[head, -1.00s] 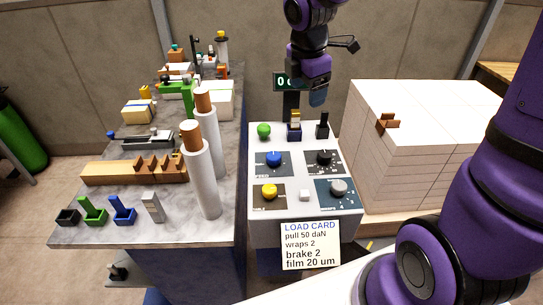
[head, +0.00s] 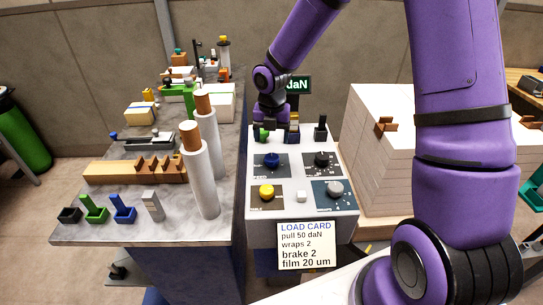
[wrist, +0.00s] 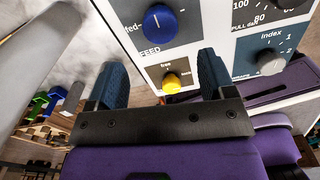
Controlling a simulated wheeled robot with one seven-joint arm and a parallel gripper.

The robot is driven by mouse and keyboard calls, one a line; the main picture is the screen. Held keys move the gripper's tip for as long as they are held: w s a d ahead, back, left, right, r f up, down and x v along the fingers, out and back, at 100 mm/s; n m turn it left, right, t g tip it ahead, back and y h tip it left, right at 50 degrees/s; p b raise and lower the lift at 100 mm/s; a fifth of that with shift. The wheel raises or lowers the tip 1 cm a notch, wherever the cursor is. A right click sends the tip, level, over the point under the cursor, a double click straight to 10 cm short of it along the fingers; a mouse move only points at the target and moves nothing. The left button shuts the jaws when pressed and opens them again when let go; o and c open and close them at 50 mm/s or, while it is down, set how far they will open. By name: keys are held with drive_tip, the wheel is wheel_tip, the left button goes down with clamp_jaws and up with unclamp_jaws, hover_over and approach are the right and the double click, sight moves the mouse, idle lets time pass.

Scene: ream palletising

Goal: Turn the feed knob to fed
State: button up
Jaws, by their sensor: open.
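The feed knob is the blue knob (head: 271,160) at the back left of the white control panel's face (head: 303,178). In the wrist view the blue knob (wrist: 160,23) is at the top, with "FEED" printed below it and "fed" at its left. A pale mark shows on the knob; its exact setting is hard to read.
A yellow knob (head: 266,191), a black knob (head: 322,159) and a grey knob (head: 335,188) share the panel. Upright rolls (head: 203,180) stand close at left on the bench. A tall paper stack (head: 376,165) stands at right. A load card (head: 306,245) hangs in front.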

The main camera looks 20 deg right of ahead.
sight(272, 157)
wheel_tip(272, 157, down, 8)
drive_tip(key=shift+r, duration=0.1)
idle(0.4)
drive_tip(key=c, duration=0.9)
